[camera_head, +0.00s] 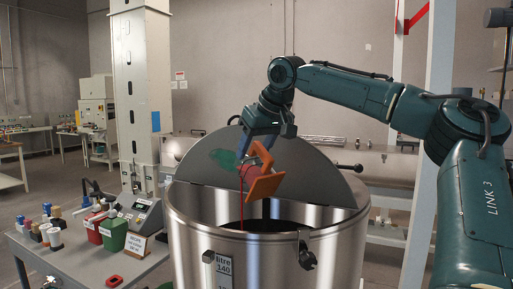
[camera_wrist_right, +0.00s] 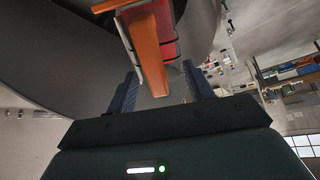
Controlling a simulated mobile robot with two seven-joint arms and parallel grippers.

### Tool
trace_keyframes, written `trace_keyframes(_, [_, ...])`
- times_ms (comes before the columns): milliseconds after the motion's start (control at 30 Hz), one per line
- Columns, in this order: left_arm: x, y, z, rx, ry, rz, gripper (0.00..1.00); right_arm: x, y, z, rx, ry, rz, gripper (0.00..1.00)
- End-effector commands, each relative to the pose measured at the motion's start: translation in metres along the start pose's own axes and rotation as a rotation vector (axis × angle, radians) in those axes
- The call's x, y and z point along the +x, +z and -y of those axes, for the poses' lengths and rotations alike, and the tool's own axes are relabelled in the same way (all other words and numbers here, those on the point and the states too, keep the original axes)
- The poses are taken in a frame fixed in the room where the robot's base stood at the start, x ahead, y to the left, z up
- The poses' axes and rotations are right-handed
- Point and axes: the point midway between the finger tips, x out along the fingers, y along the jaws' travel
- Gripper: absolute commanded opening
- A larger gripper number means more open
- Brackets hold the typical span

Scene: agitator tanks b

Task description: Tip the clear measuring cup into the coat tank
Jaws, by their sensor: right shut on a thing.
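The measuring cup (camera_head: 266,186) shows orange handle and base parts with red contents; its clear wall is hard to make out. It is tipped over the mouth of a steel tank (camera_head: 200,242), and a thin red stream runs down from it into the opening. My right gripper (camera_head: 262,147) is shut on the cup's orange handle, above the tank. In the right wrist view, the orange handle (camera_wrist_right: 150,50) lies between the blue fingers, with red behind it. The tank has a "litre 140" label; no coat name is readable. My left gripper is not in view.
A grey half lid (camera_head: 320,178) stands raised at the tank's back. A bench (camera_head: 75,262) at left holds a red container (camera_head: 97,228), a green container (camera_head: 113,235), a small device (camera_head: 145,214) and several small bottles. A white post (camera_head: 425,150) stands at right.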

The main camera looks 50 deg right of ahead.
Motion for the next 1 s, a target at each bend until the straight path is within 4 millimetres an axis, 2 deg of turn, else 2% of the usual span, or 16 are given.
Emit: trace_keyframes(1000, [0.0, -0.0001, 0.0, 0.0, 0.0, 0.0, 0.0, 0.0088, -0.0059, -0.0013, 0.003, 0.004, 0.144, 0.0])
